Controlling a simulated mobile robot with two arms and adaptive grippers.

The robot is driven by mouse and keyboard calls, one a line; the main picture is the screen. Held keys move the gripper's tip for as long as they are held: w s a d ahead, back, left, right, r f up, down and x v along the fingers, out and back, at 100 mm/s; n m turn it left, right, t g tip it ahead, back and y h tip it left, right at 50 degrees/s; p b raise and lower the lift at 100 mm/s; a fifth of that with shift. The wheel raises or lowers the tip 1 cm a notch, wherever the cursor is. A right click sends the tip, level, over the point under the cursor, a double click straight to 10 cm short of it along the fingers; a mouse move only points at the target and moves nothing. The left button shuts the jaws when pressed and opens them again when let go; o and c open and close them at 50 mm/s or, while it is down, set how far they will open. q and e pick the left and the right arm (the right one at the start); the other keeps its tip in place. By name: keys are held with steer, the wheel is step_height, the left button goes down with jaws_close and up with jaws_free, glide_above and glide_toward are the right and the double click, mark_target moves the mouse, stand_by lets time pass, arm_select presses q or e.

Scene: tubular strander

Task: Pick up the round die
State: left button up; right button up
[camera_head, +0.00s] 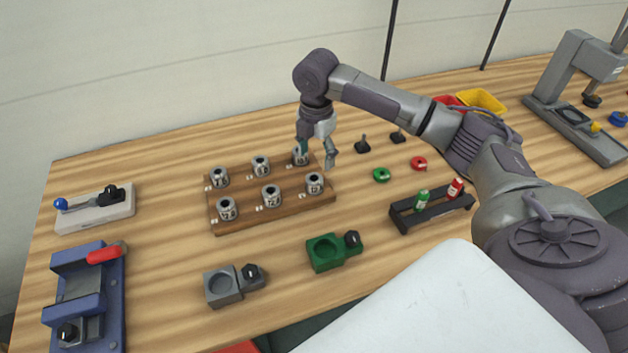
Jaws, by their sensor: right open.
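Several short, round metal pieces with dark marks and holes in their tops stand in two rows on a wooden board (243,190); which one is the round die I cannot tell. The back row holds a left piece (220,178), a middle piece (261,166) and a right piece (300,157). The front row ends at its right with another piece (314,184). My right gripper (317,156) points down, open, at the board's back right corner. One finger partly covers the back right piece; I cannot tell whether they touch. My left gripper is out of view.
A grey holder (222,288) and a green holder (323,252) stand in front of the board. A black rack (432,210) with green and red bottles is to the right. Green (381,175) and red (418,163) rings lie nearby. A blue fixture (116,295) is at left.

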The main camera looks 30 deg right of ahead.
mark_target(314, 180)
steer(key=f, duration=0.4)
steer(key=shift+w+d, duration=0.1)
steer(key=shift+w, duration=0.1)
steer(key=shift+s+f+p, duration=0.1)
steer(key=shift+f+p, duration=0.35)
steer(key=shift+p, duration=0.05)
steer(key=f, duration=0.1)
steer(key=f+p, duration=0.1)
steer(key=f, duration=0.1)
steer(key=shift+s+a+f, duration=0.1)
steer(key=shift+a+f, duration=0.15)
steer(key=shift+a, duration=0.1)
steer(key=shift+f, duration=0.45)
steer(key=shift+c, duration=0.4)
steer(key=shift+r, duration=0.1)
jaws_close()
